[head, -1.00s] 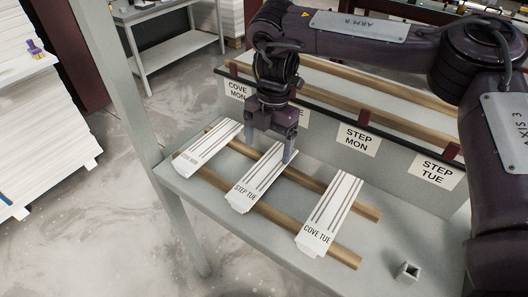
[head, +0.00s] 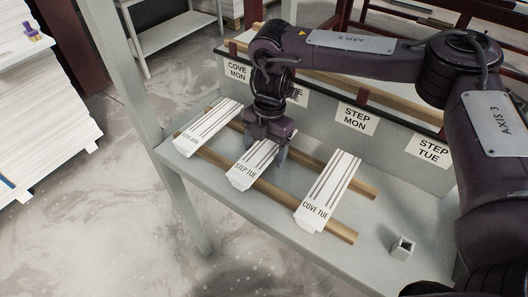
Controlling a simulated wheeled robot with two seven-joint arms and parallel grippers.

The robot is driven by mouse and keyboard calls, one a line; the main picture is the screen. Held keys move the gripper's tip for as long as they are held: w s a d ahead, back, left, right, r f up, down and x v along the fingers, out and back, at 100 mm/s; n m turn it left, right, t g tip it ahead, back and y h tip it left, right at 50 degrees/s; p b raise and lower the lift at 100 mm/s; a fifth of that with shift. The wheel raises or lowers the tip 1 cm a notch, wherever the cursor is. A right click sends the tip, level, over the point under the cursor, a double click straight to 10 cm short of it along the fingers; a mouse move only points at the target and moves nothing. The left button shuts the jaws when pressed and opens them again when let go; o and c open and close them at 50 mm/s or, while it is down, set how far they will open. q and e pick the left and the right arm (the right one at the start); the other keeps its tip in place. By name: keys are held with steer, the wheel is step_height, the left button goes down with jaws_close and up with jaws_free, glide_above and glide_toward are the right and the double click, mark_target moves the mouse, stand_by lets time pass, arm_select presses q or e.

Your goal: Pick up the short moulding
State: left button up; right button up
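Three white grooved mouldings lie across two wooden rails on the grey bench. The middle one, marked STEP TUE (head: 244,172), is under my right gripper (head: 266,155), which points down with its fingers apart over the far part of the piece. One finger shows by its right edge. I cannot tell whether the fingers touch it. The left moulding (head: 210,122) has a label too small to read surely. The right one is marked COVE TUE (head: 325,195). Which is shortest is not clear, as the gripper covers part of the middle one. My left gripper is not in view.
A rack panel behind the bench bears labels COVE MON (head: 237,71), STEP MON (head: 356,119) and STEP TUE (head: 433,151). A small square grey tube (head: 402,248) stands at the bench's right. A grey post (head: 125,110) rises at the left.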

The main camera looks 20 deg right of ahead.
mark_target(264, 149)
steer(key=c, duration=1.1)
steer(key=shift+w+r, duration=0.1)
steer(key=shift+r, duration=0.05)
step_height(264, 149, up, 10)
steer(key=shift+f, duration=0.15)
